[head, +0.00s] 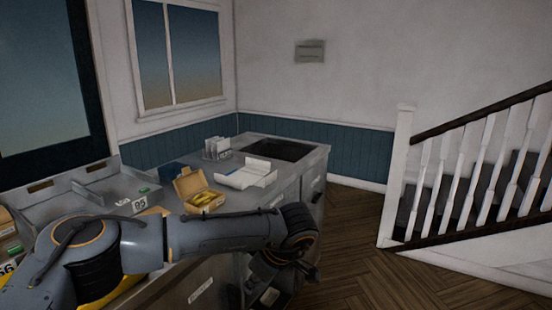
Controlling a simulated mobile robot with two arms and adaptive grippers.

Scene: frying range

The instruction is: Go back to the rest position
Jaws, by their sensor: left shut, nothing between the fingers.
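My left arm comes in from the lower left and stretches across the front of the grey counter (284,172). My left gripper (268,292) hangs at the arm's end, pointing down in front of the counter's side. It is shut and holds nothing; its fingertips are dark and small in the picture. My right gripper is not in the head view.
On the counter stand an open yellow box (196,189), a white open box (246,174) and a small rack (217,148). A dark basin (278,150) is set in the far end. A white-railed staircase (470,180) stands right. The wooden floor (370,240) between is clear.

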